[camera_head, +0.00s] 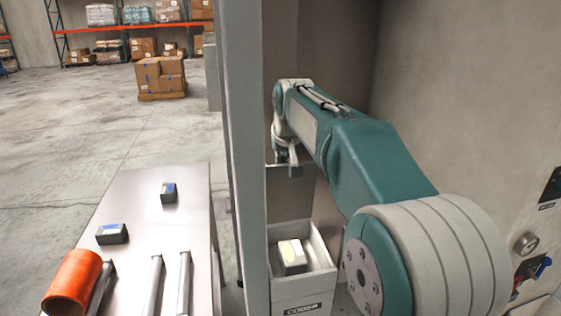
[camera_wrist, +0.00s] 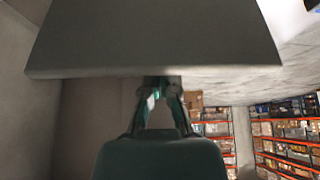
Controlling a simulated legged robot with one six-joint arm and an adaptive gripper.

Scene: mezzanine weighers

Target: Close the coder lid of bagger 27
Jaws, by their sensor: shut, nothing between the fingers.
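The coder box (camera_head: 302,291) stands low in the centre of the head view, with a dark label on its front reading like CODER. Its top is open, and a white block with a yellowish face shows inside. The lid (camera_head: 285,192) looks like the raised beige panel behind the box. My gripper (camera_head: 291,168) is at the upper edge of that panel; I cannot tell whether it touches. In the wrist view my gripper (camera_wrist: 160,88) is shut and empty, its tips close to the edge of a wide grey panel (camera_wrist: 150,45), probably the lid. The bagger's number is not visible.
A grey post (camera_head: 247,150) stands left of the box, and a wall is on the right. A steel table (camera_head: 140,210) at left holds an orange roll (camera_head: 72,283) and two dark blocks.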

